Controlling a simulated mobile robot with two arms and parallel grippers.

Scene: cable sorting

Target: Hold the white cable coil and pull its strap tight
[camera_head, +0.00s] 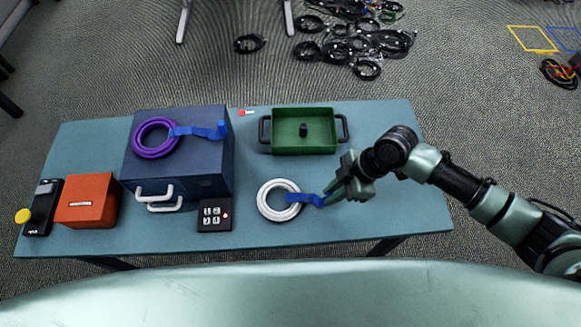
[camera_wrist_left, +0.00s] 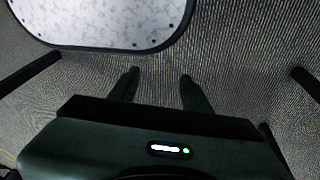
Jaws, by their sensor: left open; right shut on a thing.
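My right gripper is shut on the strap's free end, just right of the coil. My left gripper does not show in the head view. In the left wrist view its two fingers (camera_wrist_left: 158,88) are apart with nothing between them, over carpet, away from the coil.
A dark blue box (camera_head: 205,150) with white handles carries a purple coil (camera_head: 152,138). A green tray (camera_head: 290,130) stands behind the white coil. A black keypad (camera_head: 215,214), a red box (camera_head: 87,200) and a black device with a yellow button (camera_head: 42,208) are to the left. The table's right end is clear.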

